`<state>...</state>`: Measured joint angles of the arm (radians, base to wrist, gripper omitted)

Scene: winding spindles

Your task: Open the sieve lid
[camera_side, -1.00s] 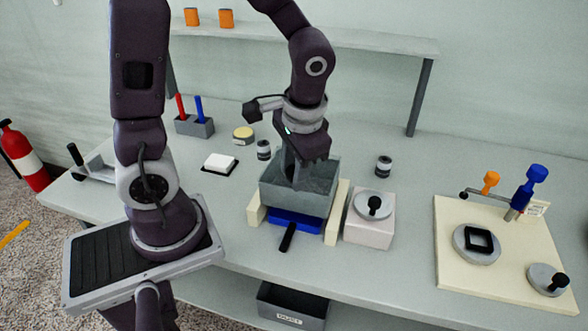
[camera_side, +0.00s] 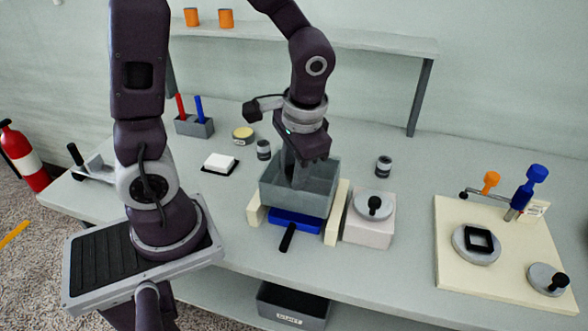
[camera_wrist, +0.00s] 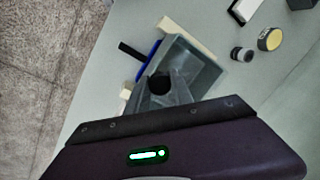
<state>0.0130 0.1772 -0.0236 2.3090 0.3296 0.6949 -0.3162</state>
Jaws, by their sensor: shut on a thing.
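A grey, open-topped square box (camera_side: 322,200) stands between two cream rails above a blue tray (camera_side: 294,220) with a black handle. It also shows in the wrist view (camera_wrist: 203,68). My gripper (camera_side: 299,180) points down into this box, its fingertips inside the walls. In the wrist view, a dark round knob (camera_wrist: 160,83) shows at the fingertips (camera_wrist: 161,90) inside the box, and my gripper appears shut on it. What the knob is fixed to is mostly hidden by my fingers. A separate grey round lid with a black knob (camera_side: 374,206) sits on a white block.
The white block (camera_side: 368,232) stands close to the right rail (camera_side: 337,212). A cream board (camera_side: 505,265) with discs and a blue-handled tool lies at far right. Small jars and a white pad (camera_side: 220,162) are behind and left. A shelf (camera_side: 330,38) spans the back.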

